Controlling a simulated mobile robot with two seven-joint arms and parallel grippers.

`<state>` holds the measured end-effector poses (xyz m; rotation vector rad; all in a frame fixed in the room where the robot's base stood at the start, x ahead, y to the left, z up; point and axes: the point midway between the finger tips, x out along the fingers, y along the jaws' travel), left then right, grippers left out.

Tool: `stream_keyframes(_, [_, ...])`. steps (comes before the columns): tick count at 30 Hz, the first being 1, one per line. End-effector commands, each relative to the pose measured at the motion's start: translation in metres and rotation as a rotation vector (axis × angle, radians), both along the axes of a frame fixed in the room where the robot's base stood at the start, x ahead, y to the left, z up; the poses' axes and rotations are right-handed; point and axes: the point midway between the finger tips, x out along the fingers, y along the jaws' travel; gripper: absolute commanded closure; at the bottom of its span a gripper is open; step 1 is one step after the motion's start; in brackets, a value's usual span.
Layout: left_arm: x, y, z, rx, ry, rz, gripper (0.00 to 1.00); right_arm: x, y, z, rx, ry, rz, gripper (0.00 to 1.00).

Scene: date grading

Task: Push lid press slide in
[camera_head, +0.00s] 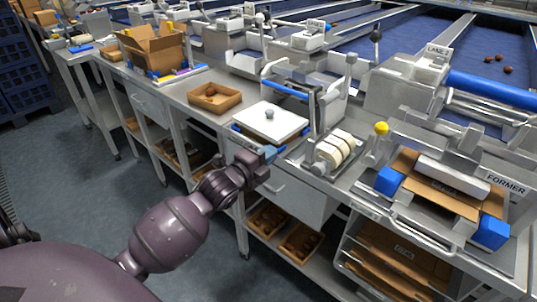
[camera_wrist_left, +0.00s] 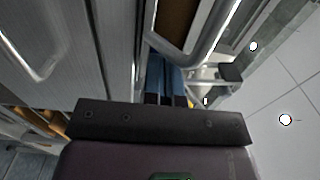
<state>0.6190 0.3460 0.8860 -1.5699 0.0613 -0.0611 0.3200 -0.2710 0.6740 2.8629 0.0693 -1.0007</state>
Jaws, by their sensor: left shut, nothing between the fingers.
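A flat white plate (camera_head: 270,121) with a grey knob (camera_head: 269,113) on top, which looks like the lid press slide, lies level near the front edge of the bench. Blue strips show along its side edges. My left gripper (camera_head: 269,154) is at the plate's front edge; I cannot tell whether it touches. Its blue fingers are together with nothing between them. They also show in the left wrist view (camera_wrist_left: 166,80), beside a grey metal frame (camera_wrist_left: 208,40). My right gripper is not in view.
A tape dispenser with cream rolls (camera_head: 332,150) stands right of the plate. A carton former (camera_head: 447,185) with blue blocks stands at right. Open floor (camera_head: 75,190) lies left of the bench.

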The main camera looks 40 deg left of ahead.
Motion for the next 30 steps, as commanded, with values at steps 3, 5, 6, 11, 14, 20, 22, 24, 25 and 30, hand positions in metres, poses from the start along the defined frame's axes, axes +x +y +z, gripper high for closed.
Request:
stream_keyframes(3, [0.0, 0.0, 0.0, 0.0, 0.0, 0.0, 1.0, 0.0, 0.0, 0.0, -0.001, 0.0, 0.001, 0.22])
stream_keyframes(5, [0.001, 0.0, 0.0, 0.0, 0.0, 0.0, 1.0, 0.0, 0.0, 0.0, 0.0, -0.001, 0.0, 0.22])
stream_keyframes(6, [0.004, -0.001, 0.0, 0.0, -0.001, -0.001, 1.0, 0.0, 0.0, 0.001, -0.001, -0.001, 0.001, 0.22])
stream_keyframes(11, [0.024, -0.002, 0.001, 0.0, -0.002, -0.002, 1.0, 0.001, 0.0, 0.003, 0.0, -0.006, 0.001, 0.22])
stream_keyframes(14, [0.035, -0.003, 0.001, 0.001, -0.002, -0.001, 1.0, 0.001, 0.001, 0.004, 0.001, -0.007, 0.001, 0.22])
stream_keyframes(20, [0.041, -0.004, 0.0, 0.001, -0.001, -0.002, 1.0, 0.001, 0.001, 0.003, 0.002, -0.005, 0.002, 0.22])
stream_keyframes(22, [0.041, -0.004, 0.0, 0.001, -0.001, -0.001, 1.0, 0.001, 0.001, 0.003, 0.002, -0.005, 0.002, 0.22])
stream_keyframes(24, [0.041, -0.003, 0.0, 0.0, -0.001, -0.001, 1.0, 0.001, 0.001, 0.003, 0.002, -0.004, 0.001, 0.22])
stream_keyframes(25, [0.041, -0.003, 0.0, 0.0, -0.001, -0.001, 1.0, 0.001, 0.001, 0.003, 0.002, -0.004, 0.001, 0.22])
stream_keyframes(30, [0.04, -0.003, 0.0, 0.001, -0.001, -0.001, 1.0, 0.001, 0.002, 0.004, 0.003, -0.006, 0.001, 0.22])
